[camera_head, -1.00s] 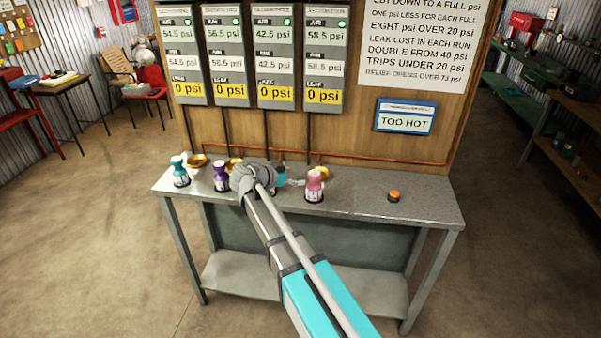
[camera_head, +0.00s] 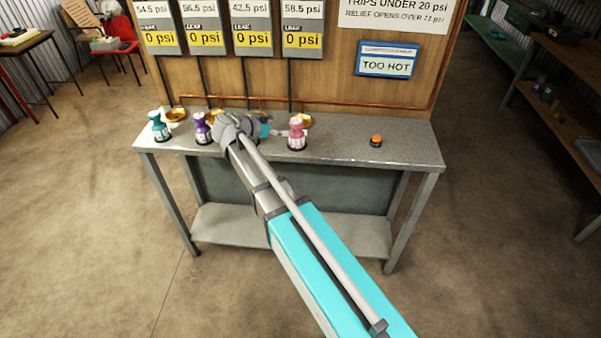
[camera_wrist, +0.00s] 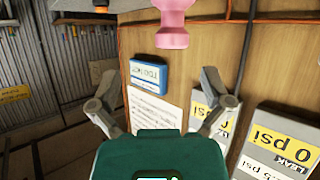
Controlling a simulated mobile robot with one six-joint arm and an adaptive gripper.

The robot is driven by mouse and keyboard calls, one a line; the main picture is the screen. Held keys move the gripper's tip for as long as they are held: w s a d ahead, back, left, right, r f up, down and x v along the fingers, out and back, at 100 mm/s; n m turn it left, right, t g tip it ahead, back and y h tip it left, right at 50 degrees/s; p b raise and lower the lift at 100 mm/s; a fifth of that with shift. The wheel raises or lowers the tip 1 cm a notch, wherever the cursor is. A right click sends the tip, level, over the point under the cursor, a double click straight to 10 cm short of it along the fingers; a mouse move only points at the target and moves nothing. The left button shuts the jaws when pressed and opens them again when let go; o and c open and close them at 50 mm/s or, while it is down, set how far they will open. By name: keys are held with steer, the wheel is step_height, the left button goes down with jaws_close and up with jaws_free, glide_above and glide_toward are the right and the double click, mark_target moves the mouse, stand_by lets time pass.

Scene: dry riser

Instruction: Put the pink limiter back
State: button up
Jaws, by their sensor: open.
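The pink limiter (camera_head: 297,135) stands upright on the grey bench, right of my gripper (camera_head: 272,131). A brass cup (camera_head: 306,119) sits just behind it. In the wrist view the pink limiter (camera_wrist: 173,25) shows upside down at the top, partly cut off. My gripper's fingers (camera_wrist: 158,88) are spread wide and empty, with the limiter beyond them and apart from them. In the head view my wrist partly hides the fingers and the bench behind.
A teal limiter (camera_head: 160,128) and a purple limiter (camera_head: 202,130) stand at the left, near more brass cups (camera_head: 175,115). An orange button (camera_head: 376,140) is on the clear right part of the bench (camera_head: 415,150). Gauge panels (camera_head: 254,30) and a TOO HOT sign (camera_head: 387,61) hang on the board.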

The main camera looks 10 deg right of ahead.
steer(key=s+d+f+n+g+y, duration=0.2)
steer(key=s+f+n+y, duration=0.1)
steer(key=s, duration=0.5)
steer(key=s+d+f+n+g+y, duration=0.2)
steer(key=s+f+n+y, duration=0.2)
steer(key=s, duration=0.3)
steer(key=s+d+f+n+g+y, duration=0.2)
steer(key=s+f+n+y, duration=0.1)
steer(key=s, duration=0.5)
steer(key=shift+s+d+f+n+y, duration=0.15)
steer(key=shift+s+f+n+y, duration=0.15)
steer(key=shift+n+y, duration=0.6)
step_height(320, 180, up, 5)
steer(key=p, duration=0.5)
steer(key=shift+r, duration=0.2)
